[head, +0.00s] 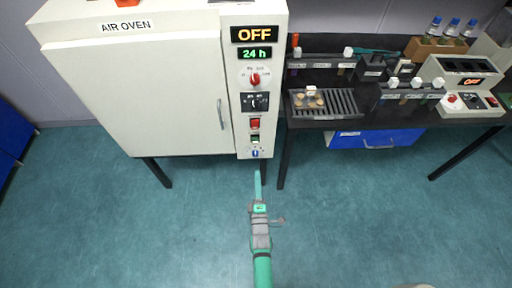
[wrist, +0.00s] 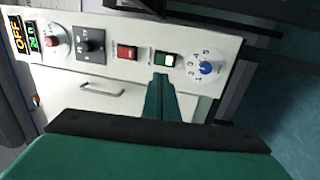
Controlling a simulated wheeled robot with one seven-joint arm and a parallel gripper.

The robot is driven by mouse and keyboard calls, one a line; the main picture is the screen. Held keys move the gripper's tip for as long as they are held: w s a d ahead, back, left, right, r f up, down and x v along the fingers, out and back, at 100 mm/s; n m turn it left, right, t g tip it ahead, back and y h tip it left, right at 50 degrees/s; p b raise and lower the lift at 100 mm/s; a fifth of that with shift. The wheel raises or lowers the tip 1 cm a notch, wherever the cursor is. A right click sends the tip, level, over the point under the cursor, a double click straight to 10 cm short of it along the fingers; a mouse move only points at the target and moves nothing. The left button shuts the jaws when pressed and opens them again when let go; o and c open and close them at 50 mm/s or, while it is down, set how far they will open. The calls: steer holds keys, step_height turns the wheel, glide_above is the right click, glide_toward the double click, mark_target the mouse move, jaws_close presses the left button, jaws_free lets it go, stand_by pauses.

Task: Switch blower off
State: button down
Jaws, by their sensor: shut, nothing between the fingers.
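The air oven (head: 140,95) has a control strip down its right side. Low on it are a red rocker switch (head: 255,123), a green-and-white rocker switch (head: 255,138) and a blue dial (head: 255,153). The wrist view shows the red switch (wrist: 127,52), the green-and-white switch (wrist: 166,59) and the blue dial (wrist: 206,67) numbered around its edge. The small labels are too blurred to read, so I cannot tell which switch is the blower's. My gripper (head: 257,174) is shut and empty. Its tip (wrist: 161,78) appears close to the green-and-white switch; contact is unclear.
Above the switches are a display reading OFF (head: 254,34), a 24 h display (head: 254,53), a red knob (head: 254,79) and a black selector (head: 256,102). The door handle (head: 220,113) stands out to the left. A black bench (head: 345,122) with equipment is on the right.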

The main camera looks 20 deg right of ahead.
steer(key=shift+w, duration=0.1)
glide_toward(256, 139)
steer(key=x, duration=0.5)
steer(key=shift+w+a+f, duration=0.1)
steer(key=shift+w, duration=0.05)
steer(key=shift+w+d, duration=0.25)
steer(key=shift+w, duration=0.25)
steer(key=shift+w, duration=0.1)
steer(key=shift+w+d+r, duration=0.1)
steer(key=shift+w+r, duration=0.15)
steer(key=shift+r, duration=0.05)
